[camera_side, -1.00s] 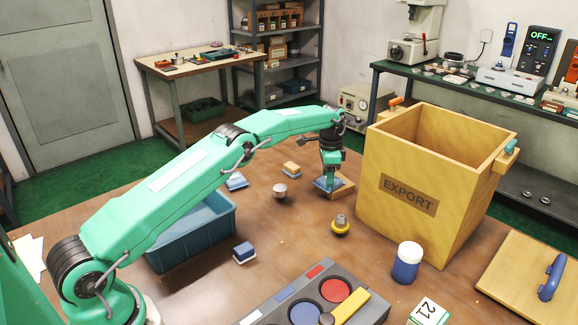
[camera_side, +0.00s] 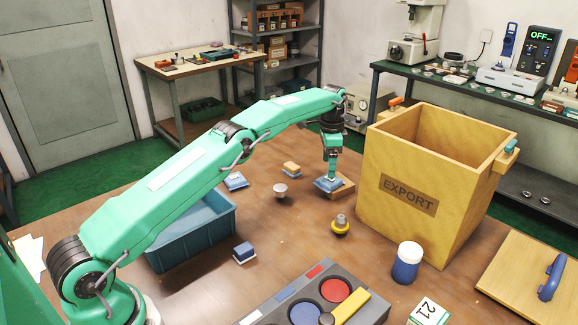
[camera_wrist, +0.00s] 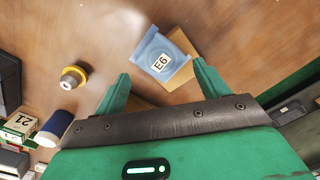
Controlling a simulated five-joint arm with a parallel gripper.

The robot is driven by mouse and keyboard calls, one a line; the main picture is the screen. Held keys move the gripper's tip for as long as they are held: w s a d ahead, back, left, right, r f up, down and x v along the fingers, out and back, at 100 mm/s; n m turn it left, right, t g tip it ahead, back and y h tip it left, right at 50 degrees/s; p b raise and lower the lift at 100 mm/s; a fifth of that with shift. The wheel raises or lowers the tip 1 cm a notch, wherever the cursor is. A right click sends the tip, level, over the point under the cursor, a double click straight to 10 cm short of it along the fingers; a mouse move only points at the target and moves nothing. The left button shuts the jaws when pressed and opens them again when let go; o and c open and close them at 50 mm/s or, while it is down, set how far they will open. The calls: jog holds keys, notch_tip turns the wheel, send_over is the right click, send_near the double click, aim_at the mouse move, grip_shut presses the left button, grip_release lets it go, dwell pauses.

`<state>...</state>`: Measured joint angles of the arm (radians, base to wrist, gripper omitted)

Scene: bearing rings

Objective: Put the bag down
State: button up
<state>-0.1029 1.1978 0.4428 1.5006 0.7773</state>
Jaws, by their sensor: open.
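The bag (camera_wrist: 158,60), blue and clear with a white E6 label, lies on a tan wooden block or board (camera_wrist: 184,93). In the side view the bag (camera_side: 325,185) rests on the same tan piece (camera_side: 345,188), left of the EXPORT crate. My gripper (camera_wrist: 161,75) is open, with its fingers apart on either side of the bag in the wrist view. In the side view my gripper (camera_side: 332,178) is just above the bag. Whether the fingertips touch the bag is hard to tell.
The tall EXPORT crate (camera_side: 395,222) stands open close on the right. A white knob-like piece (camera_side: 280,190) and a yellow-based piece (camera_side: 341,228) stand nearby. A blue bin (camera_side: 195,242) is at left, and a blue-and-white jar (camera_side: 407,264) is in front.

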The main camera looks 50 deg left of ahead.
jog(key=shift+r, duration=1.2)
jog(key=shift+r, duration=0.45)
jog(key=s+d+r+n+t, duration=0.1)
jog(key=s+d+r+n, duration=0.1)
jog(key=s+r, duration=0.7)
jog(key=s+d+r+n+t, duration=0.2)
jog(key=s+r, duration=0.6)
jog(key=r, duration=0.3)
jog(key=s+d+f+n+t, duration=0.1)
jog(key=s+f, duration=0.1)
jog(key=s, duration=0.7)
jog(key=s+d+f+n, duration=0.1)
jog(key=s+f, duration=0.2)
jog(key=s, duration=0.6)
jog(key=s+d+f+n+t, duration=0.1)
jog(key=s+f, duration=0.1)
jog(key=s, duration=0.7)
jog(key=shift+f+n+t, duration=0.25)
jog(key=shift+n+t, duration=0.05)
jog(key=shift+n, duration=0.1)
